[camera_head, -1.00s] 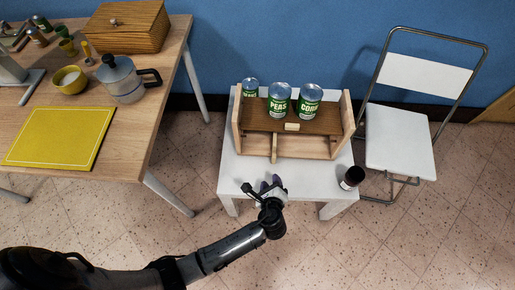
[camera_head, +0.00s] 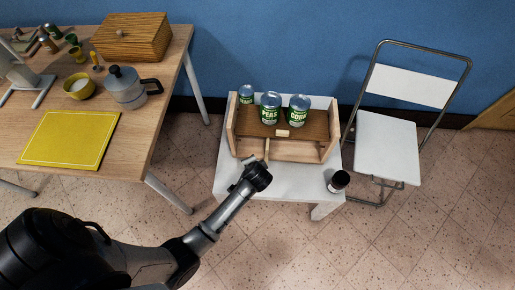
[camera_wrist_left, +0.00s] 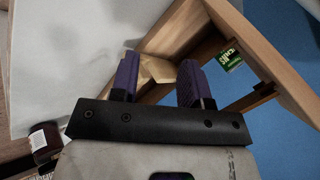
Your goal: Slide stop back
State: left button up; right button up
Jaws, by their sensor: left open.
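A wooden shelf box (camera_head: 327,148) stands on a small white table, with a brown board inside and cans on it. A small pale block (camera_head: 283,133) sits at the front of the board. A narrow upright wooden piece (camera_head: 267,149) is at the box's front; which of these is the stop I cannot tell for sure. My left gripper (camera_head: 248,165) is at the front of the box, close to the narrow piece. In the left wrist view its purple fingers (camera_wrist_left: 157,78) are apart, with a pale wooden piece (camera_wrist_left: 157,68) showing between them; contact is unclear. My right gripper is not in view.
A peas can (camera_head: 270,108), a corn can (camera_head: 298,110) and a smaller can (camera_head: 246,94) stand on the board. A dark jar (camera_head: 338,181) stands at the white table's (camera_head: 290,182) front right. A folding chair (camera_head: 388,145) is at right, a wooden table (camera_head: 160,95) at left.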

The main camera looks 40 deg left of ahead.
pick_arm(q)
notch_tip(320, 180, up, 7)
jog(key=a+n+p, duration=0.1)
jog(key=a+p, duration=0.1)
jog(key=p, duration=0.3)
jog(key=shift+w, duration=0.4)
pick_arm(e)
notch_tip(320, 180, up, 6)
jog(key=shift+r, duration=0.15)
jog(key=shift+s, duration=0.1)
